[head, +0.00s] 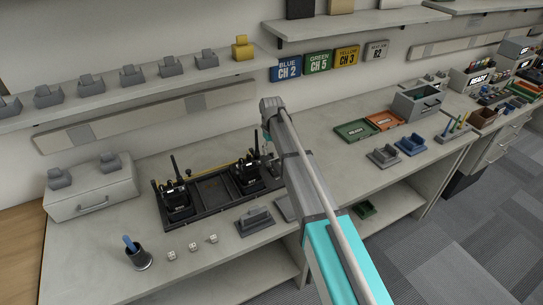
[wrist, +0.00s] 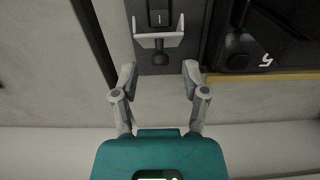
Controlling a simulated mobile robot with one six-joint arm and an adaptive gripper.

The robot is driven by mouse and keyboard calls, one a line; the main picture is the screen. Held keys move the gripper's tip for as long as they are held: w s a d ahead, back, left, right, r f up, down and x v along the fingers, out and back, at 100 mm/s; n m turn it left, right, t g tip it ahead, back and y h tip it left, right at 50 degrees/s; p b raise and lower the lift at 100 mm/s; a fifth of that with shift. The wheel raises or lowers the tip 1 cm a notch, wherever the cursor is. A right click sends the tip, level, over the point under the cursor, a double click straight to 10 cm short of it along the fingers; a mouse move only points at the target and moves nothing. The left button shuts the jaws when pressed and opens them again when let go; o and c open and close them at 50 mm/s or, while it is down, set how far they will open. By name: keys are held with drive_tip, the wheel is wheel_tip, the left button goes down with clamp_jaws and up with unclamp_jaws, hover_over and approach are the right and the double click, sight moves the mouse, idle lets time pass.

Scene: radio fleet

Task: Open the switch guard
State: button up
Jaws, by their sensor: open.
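In the wrist view, a dark switch (wrist: 159,18) marked with a single stroke sits on a grey strip near the top edge. A pale U-shaped switch guard (wrist: 159,40) frames its lower side, and a dark round-ended knob (wrist: 159,58) sticks out below the guard. I cannot tell the guard's hinge angle. My gripper (wrist: 158,78) is open and empty, its two grey fingers spread to either side, just below the knob in the picture and apart from it. In the head view my arm hides the guard and most of the gripper.
A black charging rack (head: 213,190) with upright radios stands left of my arm; part of a radio (wrist: 275,40) shows beside the switch. A grey holder (head: 254,220), white dice and a cup (head: 138,259) lie in front. Green and orange trays (head: 384,121) lie right.

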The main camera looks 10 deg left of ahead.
drive_tip(key=shift+f+b, duration=0.45)
drive_tip(key=shift+f, duration=0.2)
drive_tip(key=shift+c, duration=0.2)
clamp_jaws()
